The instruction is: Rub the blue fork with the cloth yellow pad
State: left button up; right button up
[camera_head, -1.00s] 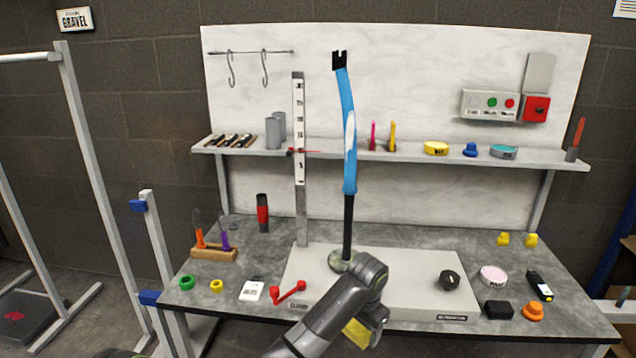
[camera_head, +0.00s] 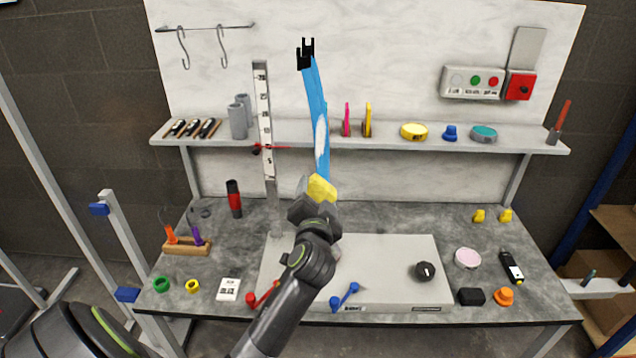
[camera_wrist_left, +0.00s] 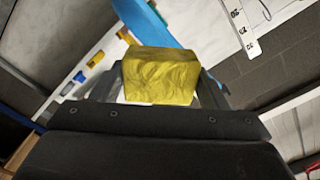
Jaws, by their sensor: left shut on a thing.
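The blue fork (camera_head: 316,105) stands upright and leans slightly, with a black forked tip at its top and a white patch on its side. Its lower end is hidden behind my left arm and the pad. My left gripper (camera_head: 317,203) is shut on the yellow pad (camera_head: 321,188), at the lower end of the fork's blue part. In the left wrist view the yellow pad (camera_wrist_left: 161,76) sits between the fingers, with the blue fork (camera_wrist_left: 160,24) just behind it. I cannot tell whether they touch. My right gripper is not in view.
A white ruler post (camera_head: 265,120) with a red pointer stands left of the fork. A shelf (camera_head: 380,136) with small items runs behind. The grey base plate (camera_head: 385,260) carries a black knob (camera_head: 425,271), red handle (camera_head: 262,295) and blue handle (camera_head: 345,297).

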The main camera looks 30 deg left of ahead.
aim_at(320, 169)
pick_arm(q)
jog(key=shift+w+a, duration=0.15)
jog(key=shift+w, duration=0.2)
jog(key=shift+b+x, duration=0.8)
jog(key=shift+x, duration=1.6)
jog(key=shift+x, duration=0.9)
jog(key=shift+s+r, duration=0.1)
jog(key=shift+r, duration=0.05)
notch_tip(320, 169, up, 15)
jog(key=p, duration=1.3)
jog(key=shift+p, duration=0.35)
jog(key=shift+f+b, duration=5.95)
jog(key=shift+f, duration=1.75)
jog(key=shift+r, duration=0.1)
